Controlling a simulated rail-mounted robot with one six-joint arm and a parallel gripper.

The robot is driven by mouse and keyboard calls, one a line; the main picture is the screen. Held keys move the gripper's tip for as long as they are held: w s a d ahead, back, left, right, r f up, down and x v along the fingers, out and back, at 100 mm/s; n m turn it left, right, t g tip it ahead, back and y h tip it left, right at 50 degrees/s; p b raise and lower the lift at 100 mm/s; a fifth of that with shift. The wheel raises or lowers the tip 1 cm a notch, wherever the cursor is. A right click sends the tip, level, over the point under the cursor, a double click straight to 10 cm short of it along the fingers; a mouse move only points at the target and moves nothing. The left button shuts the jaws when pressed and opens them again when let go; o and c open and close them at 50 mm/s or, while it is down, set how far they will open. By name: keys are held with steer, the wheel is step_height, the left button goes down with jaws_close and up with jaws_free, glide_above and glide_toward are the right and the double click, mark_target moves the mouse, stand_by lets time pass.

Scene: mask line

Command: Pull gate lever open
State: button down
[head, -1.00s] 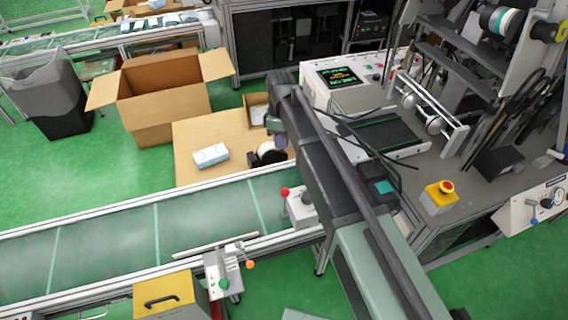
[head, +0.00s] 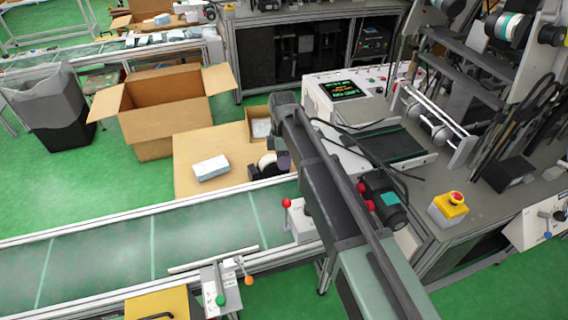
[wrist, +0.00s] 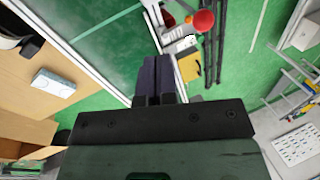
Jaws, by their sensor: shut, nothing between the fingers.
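A lever with a red ball knob (head: 286,203) stands on a small white box (head: 302,224) at the conveyor's near edge; the red knob shows large in the wrist view (wrist: 203,21). A gate unit (head: 222,288) with an orange and a green knob sits further left along that edge, with a pale bar (head: 213,259) over the belt. I cannot tell for certain which is the gate lever. My gripper (wrist: 154,78) is shut and empty in the wrist view, apart from the red knob. In the head view the gripper is low beneath my forearm and mostly hidden.
The conveyor belt (head: 185,236) runs left and is clear. Behind it, a tan table (head: 215,150) holds a white box (head: 211,168) and a dark dispenser (head: 268,167). A machine bench (head: 440,205) with a yellow-and-red button stands right. A yellow case (head: 158,304) stands in front.

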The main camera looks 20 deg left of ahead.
steer(key=s+d+f+b, duration=0.2)
steer(key=s+f+b, duration=0.2)
steer(key=s+f, duration=0.1)
steer(key=shift+f, duration=0.35)
steer(key=shift+s, duration=0.15)
